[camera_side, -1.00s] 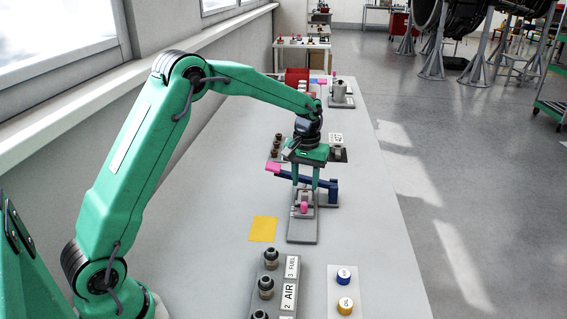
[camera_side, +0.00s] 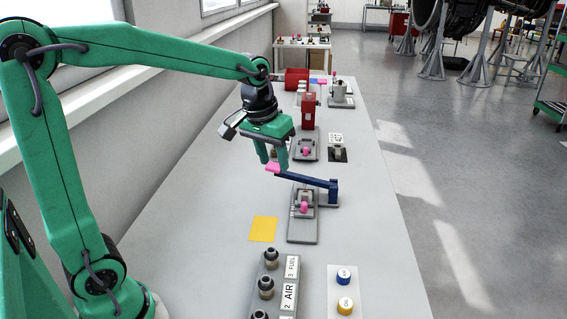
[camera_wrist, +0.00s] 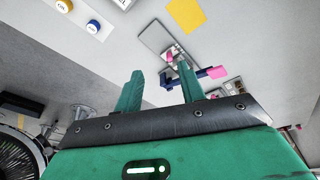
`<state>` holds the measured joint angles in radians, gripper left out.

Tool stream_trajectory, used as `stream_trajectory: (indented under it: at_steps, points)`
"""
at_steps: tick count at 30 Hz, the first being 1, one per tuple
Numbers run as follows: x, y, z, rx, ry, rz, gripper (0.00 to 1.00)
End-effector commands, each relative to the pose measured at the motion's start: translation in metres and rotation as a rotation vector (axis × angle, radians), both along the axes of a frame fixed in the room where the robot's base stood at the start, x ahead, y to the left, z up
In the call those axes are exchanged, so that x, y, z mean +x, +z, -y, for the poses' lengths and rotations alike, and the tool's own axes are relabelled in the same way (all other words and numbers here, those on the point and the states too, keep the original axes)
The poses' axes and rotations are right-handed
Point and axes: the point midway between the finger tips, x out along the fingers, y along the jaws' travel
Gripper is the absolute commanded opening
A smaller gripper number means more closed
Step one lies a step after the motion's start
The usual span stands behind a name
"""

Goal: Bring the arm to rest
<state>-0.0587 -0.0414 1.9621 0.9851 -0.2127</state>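The lever belongs to a grey plate fixture (camera_side: 303,228) with a pink part (camera_side: 304,206). In the wrist view both open fingers (camera_wrist: 160,78) show, with the blue lever (camera_wrist: 196,78) beyond them.
A red upright fixture (camera_side: 308,108) stands farther back. A yellow square (camera_side: 263,229) lies left of the grey plate. Labelled fittings (camera_side: 290,295) and a panel with blue and yellow knobs (camera_side: 336,296) are in front.

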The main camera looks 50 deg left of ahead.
Motion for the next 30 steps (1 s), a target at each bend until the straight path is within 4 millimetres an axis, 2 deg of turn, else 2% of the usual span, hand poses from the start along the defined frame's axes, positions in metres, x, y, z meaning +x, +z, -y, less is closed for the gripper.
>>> stream_trajectory:
  at_steps: [6, 13, 24, 30]
  points:
    - [-0.043, 0.015, 0.007, 0.016, -0.061, 0.064, 0.39]
    - [-0.086, 0.021, 0.014, 0.035, -0.126, 0.125, 0.39]
    - [-0.147, 0.012, 0.021, 0.07, -0.222, 0.22, 0.39]
    - [-0.163, 0.005, 0.023, 0.081, -0.252, 0.248, 0.39]
